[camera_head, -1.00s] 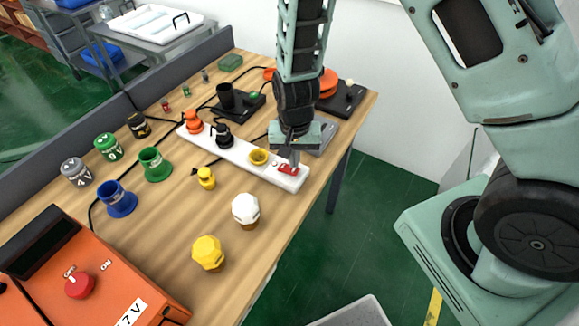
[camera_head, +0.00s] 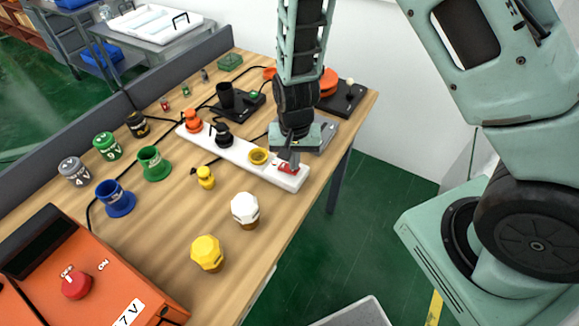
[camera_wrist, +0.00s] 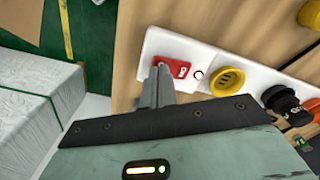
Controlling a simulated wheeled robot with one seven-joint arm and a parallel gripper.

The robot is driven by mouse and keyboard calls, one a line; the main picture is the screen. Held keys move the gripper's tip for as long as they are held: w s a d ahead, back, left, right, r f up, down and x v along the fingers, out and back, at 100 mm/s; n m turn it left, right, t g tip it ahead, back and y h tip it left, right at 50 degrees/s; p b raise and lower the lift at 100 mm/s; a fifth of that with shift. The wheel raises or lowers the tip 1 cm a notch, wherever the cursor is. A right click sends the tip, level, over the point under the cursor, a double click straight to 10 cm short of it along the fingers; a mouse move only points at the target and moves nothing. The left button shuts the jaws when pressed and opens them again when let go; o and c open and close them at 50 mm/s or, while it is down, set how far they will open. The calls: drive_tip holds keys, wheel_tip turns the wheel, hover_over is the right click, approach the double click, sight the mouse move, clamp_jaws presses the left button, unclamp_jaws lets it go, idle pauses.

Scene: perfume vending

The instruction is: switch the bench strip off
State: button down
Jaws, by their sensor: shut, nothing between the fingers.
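The bench strip (camera_head: 232,150) is a long white power strip lying along the wooden bench. It also shows in the wrist view (camera_wrist: 217,66). Its red rocker switch (camera_head: 287,169) sits at the near right end and shows in the wrist view (camera_wrist: 178,69). A small round indicator (camera_wrist: 199,75) lies beside the switch. My gripper (camera_head: 294,164) is shut and empty, pointing down at the switch. In the wrist view its fingertips (camera_wrist: 160,70) overlap the switch's left part and hide some of it. I cannot tell whether they touch it.
A yellow socket (camera_head: 258,156), a black plug (camera_head: 222,135) and an orange plug (camera_head: 193,121) are on the strip. Coloured bottles and cups stand on the bench to the left. An orange power supply (camera_head: 85,275) is at the front left. Bare wood lies around the small yellow plug (camera_head: 205,177).

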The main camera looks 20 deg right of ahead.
drive_tip(key=shift+f+b, duration=0.35)
drive_tip(key=shift+f, duration=0.15)
drive_tip(key=shift+r, duration=0.15)
wheel_tip(320, 180, up, 7)
drive_tip(key=p, duration=0.6)
idle(0.3)
idle(0.5)
drive_tip(key=s+a+r+n+y+b, duration=0.2)
drive_tip(key=s+a+r+n+b, duration=0.2)
drive_tip(key=s+a+r+n, duration=0.4)
drive_tip(key=s+d+r+n+h+b, duration=0.1)
drive_tip(key=s+r+n+b, duration=0.2)
drive_tip(key=s, duration=0.9)
wheel_tip(320, 180, up, 2)
drive_tip(key=shift+d+r+n+b, duration=0.25)
drive_tip(key=shift+d+n+b, duration=0.15)
drive_tip(key=shift+n, duration=0.4)
